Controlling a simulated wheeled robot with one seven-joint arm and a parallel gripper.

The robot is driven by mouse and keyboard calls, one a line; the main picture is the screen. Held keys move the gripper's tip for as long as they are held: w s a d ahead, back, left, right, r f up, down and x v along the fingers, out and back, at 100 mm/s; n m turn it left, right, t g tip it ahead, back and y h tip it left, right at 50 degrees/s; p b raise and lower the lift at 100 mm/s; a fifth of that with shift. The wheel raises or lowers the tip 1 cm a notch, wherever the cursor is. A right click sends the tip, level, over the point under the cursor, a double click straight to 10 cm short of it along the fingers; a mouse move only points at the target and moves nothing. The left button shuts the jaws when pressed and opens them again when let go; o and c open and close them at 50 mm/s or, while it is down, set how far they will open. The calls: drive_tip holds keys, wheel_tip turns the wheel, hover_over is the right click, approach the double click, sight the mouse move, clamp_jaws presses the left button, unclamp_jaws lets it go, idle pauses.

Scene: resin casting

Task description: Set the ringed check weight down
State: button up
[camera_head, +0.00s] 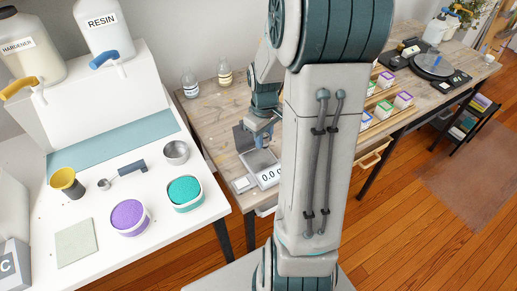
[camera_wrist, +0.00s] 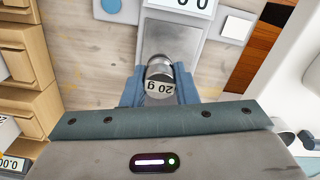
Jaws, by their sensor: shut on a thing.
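In the wrist view, the check weight (camera_wrist: 160,82) is a shiny metal cylinder with a "20 g" label. My gripper (camera_wrist: 160,90) is shut on it, with one blue finger on either side. The weight overlaps the near end of the scale's metal pan (camera_wrist: 186,48) in this view; I cannot tell how high above it the weight is. In the head view, my gripper (camera_head: 262,136) is over the scale (camera_head: 268,175), whose display reads about 0.0. The weight cannot be made out there. No ring is clear on the weight.
A white square (camera_wrist: 237,27) and a blue disc (camera_wrist: 111,6) lie beside the scale. Wooden boxes (camera_wrist: 28,55) stand at the left of the wrist view. In the head view, two small jars (camera_head: 224,76) stand behind on the wooden bench (camera_head: 210,118). My arm hides part of the bench.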

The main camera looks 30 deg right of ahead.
sight(259, 158)
drive_tip(key=shift+w+a+f, duration=0.15)
drive_tip(key=shift+a+f, duration=0.35)
drive_tip(key=shift+a, duration=0.3)
drive_tip(key=shift+f, duration=2)
drive_tip(key=shift+f, duration=0.15)
drive_tip(key=o, duration=0.9)
drive_tip(key=shift+o, duration=0.2)
